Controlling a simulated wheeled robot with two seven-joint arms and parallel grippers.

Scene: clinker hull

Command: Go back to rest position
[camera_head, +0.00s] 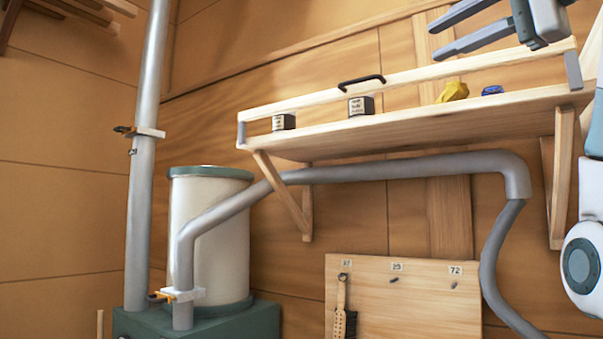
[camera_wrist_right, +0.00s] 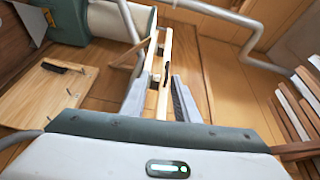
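My right gripper (camera_head: 435,40) is at the upper right of the head view, above the right part of a wooden wall shelf (camera_head: 440,122). Its two fingers are parallel, point left and stand apart with nothing between them. The right wrist view also shows the open fingers (camera_wrist_right: 161,78), with the shelf rail beyond them. My right arm (camera_head: 582,265) runs down the right edge of the head view. My left gripper and arm are in neither view.
The shelf has a front rail and holds two dark labelled blocks (camera_head: 361,106), a yellow lump (camera_head: 453,91) and a blue item (camera_head: 492,90). Grey pipe (camera_head: 400,169) runs below it. A cream drum (camera_head: 222,240) and a pegboard with a brush (camera_head: 420,305) are lower down.

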